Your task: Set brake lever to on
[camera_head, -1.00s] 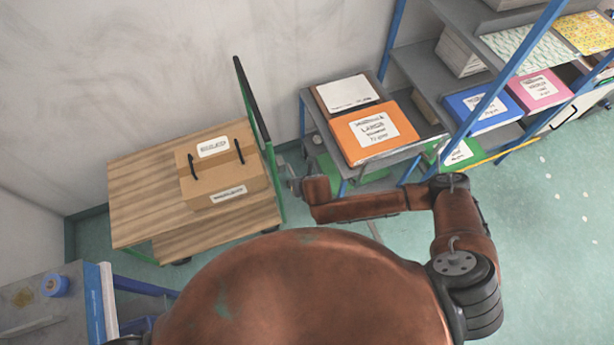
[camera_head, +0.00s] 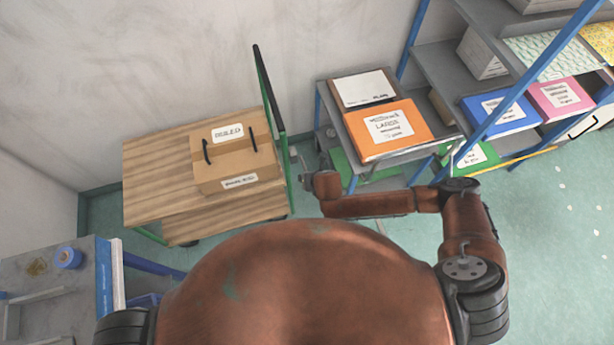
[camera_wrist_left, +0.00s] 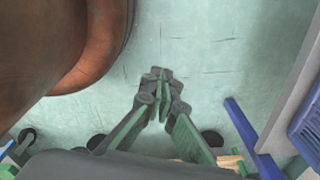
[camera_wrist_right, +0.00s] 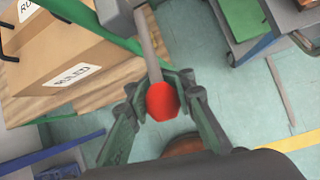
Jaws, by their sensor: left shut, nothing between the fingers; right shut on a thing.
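In the right wrist view the brake lever has a grey shaft (camera_wrist_right: 148,45) ending in a red knob (camera_wrist_right: 162,101). My right gripper (camera_wrist_right: 162,90) is shut on the red knob, with a finger on each side. In the head view my right gripper (camera_head: 304,178) is small, beside the right end of the cart, near its green frame (camera_head: 286,160); the knob cannot be made out there. My left gripper (camera_wrist_left: 161,73) is shut and empty above the floor in the left wrist view. It is hidden in the head view.
The wooden cart (camera_head: 150,180) carries a cardboard box (camera_head: 238,165) and has a black handle (camera_head: 268,88). A small rack with an orange box (camera_head: 389,129) stands just right of my right gripper. Shelves stand farther right. A grey table (camera_head: 85,262) is at lower left.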

